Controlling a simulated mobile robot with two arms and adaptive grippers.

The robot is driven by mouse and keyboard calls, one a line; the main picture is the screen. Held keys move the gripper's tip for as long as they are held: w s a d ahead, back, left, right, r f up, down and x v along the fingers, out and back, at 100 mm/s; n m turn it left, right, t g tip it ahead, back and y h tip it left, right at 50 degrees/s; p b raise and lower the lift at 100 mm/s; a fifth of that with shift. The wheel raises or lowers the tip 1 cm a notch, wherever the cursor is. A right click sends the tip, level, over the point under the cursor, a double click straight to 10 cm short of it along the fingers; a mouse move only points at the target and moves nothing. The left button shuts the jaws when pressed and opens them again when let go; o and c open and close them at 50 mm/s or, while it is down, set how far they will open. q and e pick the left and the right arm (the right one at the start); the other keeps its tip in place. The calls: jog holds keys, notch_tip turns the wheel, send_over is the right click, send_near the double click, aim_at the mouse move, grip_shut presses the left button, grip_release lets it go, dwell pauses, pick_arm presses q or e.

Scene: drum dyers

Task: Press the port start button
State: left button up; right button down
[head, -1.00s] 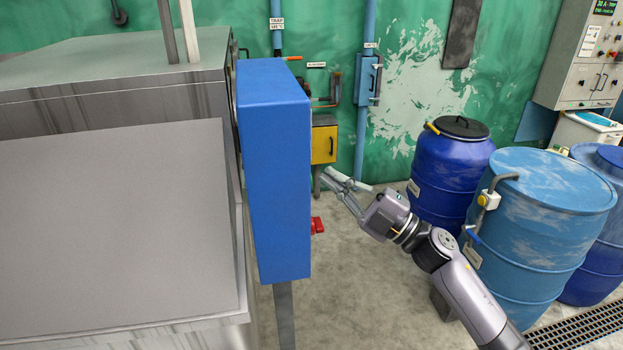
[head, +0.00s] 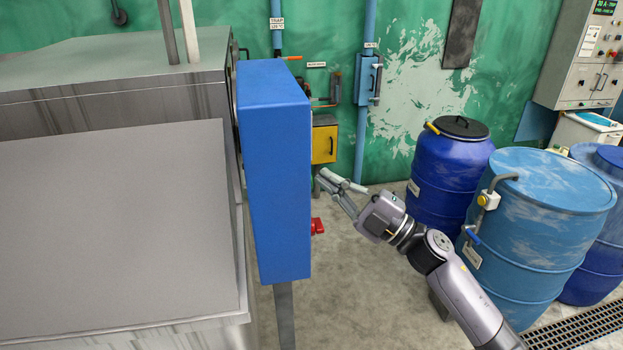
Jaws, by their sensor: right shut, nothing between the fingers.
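A tall blue control box (head: 275,165) stands on a post at the right side of a grey metal machine (head: 120,220). I see its front-facing blank side and its narrow edge; no port start button shows, and the box's far face is hidden. My right gripper (head: 332,179) is shut and empty. Its fingertips are just right of the box's right edge, at mid height; I cannot tell whether they touch it. My left gripper is not in view.
A dark blue drum (head: 447,170) and a light blue drum (head: 540,230) stand right of my right arm. A yellow box (head: 324,143) and pipes are on the green wall behind. A grey cabinet (head: 578,55) is at upper right.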

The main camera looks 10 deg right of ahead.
jog(key=shift+a, duration=0.5)
dwell(0.7)
jog(key=shift+d, duration=0.9)
jog(key=d+b, duration=0.1)
jog(key=d, duration=0.4)
dwell(0.4)
jog(key=shift+w, duration=0.1)
dwell(0.3)
